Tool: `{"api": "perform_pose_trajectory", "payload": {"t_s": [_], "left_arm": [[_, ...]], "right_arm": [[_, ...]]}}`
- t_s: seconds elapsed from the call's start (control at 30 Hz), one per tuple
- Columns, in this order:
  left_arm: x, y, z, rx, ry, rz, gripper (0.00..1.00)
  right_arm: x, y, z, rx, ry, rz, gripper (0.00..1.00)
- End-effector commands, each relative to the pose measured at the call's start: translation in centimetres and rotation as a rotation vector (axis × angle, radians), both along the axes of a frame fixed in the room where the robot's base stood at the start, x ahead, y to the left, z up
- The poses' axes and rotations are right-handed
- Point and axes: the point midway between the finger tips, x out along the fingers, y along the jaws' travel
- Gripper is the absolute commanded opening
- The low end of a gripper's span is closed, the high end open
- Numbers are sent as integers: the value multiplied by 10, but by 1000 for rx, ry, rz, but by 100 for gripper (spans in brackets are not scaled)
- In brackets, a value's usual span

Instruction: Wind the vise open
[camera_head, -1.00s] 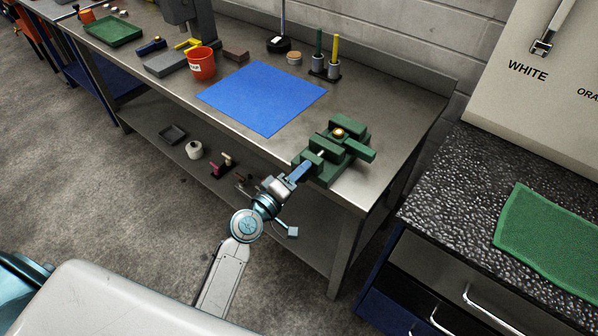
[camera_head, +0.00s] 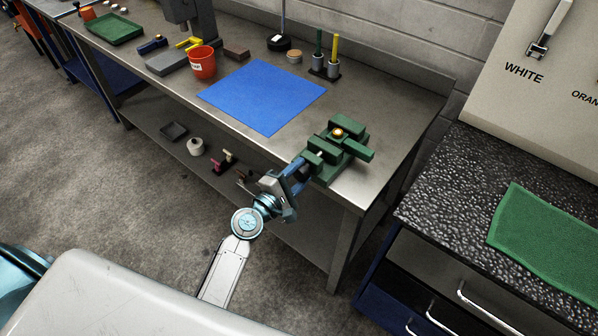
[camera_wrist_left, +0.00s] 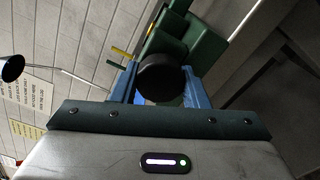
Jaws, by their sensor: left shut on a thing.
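The green vise (camera_head: 352,152) stands at the front right corner of the steel workbench. Its green body also shows in the left wrist view (camera_wrist_left: 200,44), beyond the fingers. A small round brass-coloured thing (camera_head: 338,132) sits at the vise's jaws. My left gripper (camera_head: 302,166) reaches up to the front end of the vise. In the left wrist view its blue fingers are on both sides of a round black knob (camera_wrist_left: 160,76), and it is shut on this handle. The handle is mostly hidden in the head view. My right gripper is not in view.
A blue mat (camera_head: 262,96) lies on the workbench (camera_head: 215,112) left of the vise. A red cup (camera_head: 202,64) and pens in holders (camera_head: 326,66) stand farther back. A speckled counter (camera_head: 450,185) with a green cloth (camera_head: 545,240) is at right, across a gap.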

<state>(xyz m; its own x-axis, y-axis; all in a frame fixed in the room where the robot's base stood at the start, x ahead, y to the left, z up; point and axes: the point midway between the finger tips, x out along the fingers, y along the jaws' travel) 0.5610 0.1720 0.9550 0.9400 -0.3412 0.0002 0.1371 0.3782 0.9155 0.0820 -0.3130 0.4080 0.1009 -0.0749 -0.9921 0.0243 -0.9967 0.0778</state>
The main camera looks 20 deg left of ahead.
Motion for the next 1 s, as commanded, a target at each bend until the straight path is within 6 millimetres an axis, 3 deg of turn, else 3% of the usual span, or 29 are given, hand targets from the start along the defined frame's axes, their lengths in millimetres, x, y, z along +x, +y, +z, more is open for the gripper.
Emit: {"api": "perform_pose_trajectory", "payload": {"t_s": [0.63,0.67,0.77,1.0], "left_arm": [[0,0,-1,-49,18,0,18],[0,0,-1,-49,18,0,45],[0,0,-1,-49,19,0,63],[0,0,0,-47,17,0,63]], "right_arm": [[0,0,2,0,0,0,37],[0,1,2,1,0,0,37],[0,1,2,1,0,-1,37],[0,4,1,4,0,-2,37]]}}
